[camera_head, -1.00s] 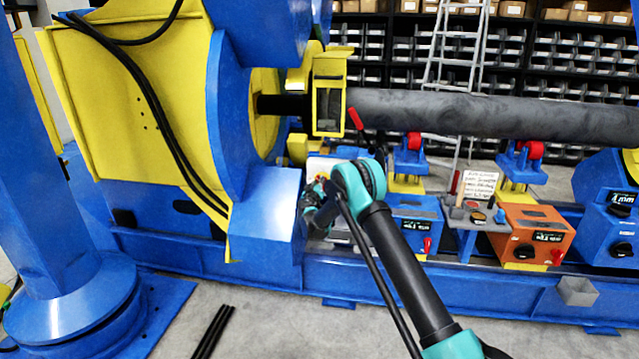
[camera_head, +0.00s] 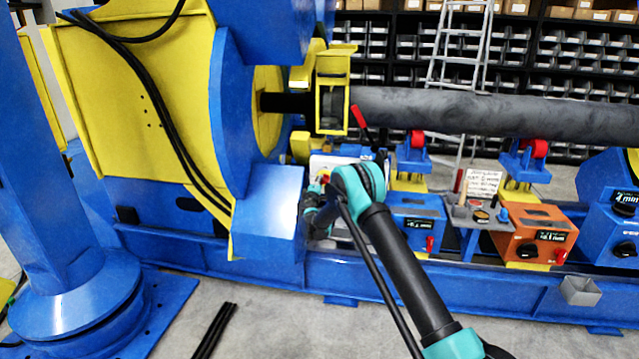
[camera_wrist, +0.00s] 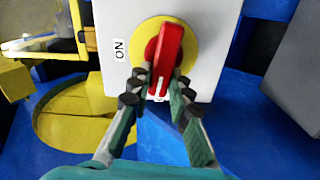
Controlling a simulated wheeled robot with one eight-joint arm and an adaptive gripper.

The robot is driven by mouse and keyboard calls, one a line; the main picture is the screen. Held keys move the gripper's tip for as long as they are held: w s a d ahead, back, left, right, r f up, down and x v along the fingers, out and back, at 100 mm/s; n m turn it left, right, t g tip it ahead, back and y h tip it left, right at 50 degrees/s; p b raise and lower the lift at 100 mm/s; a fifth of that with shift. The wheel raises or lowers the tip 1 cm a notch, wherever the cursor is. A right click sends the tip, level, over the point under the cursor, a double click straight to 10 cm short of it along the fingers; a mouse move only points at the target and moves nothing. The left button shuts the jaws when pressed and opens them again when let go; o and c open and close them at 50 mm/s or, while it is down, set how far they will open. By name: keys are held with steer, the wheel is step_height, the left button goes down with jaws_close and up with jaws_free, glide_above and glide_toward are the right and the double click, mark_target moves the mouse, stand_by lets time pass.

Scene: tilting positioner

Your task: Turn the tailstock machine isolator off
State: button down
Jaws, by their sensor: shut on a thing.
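The isolator is a light grey box (camera_wrist: 208,22) with a red handle (camera_wrist: 166,55) on a round yellow plate (camera_wrist: 190,38), in the upper middle of the wrist view. A label reading "ON" (camera_wrist: 120,49) is left of the plate. The handle lies nearly upright in that view, tilted slightly, with its lower end between my fingertips. My gripper (camera_wrist: 158,88) is shut on the handle. In the head view the box (camera_head: 327,163) shows only partly behind my arm, and the gripper's fingers are hidden there.
A blue machine base (camera_head: 265,215) stands directly left of my arm. A long grey shaft (camera_head: 480,110) runs above. Blue and orange control boxes (camera_head: 538,232) stand to the right. A blue column (camera_head: 50,150) stands far left; the grey floor in front is mostly clear.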

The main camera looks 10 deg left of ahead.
steer(key=shift+f+n, duration=0.2)
steer(key=shift+n, duration=0.6)
steer(key=c, duration=1.4)
jaws_free()
steer(key=s, duration=1.2)
steer(key=shift+a, duration=0.25)
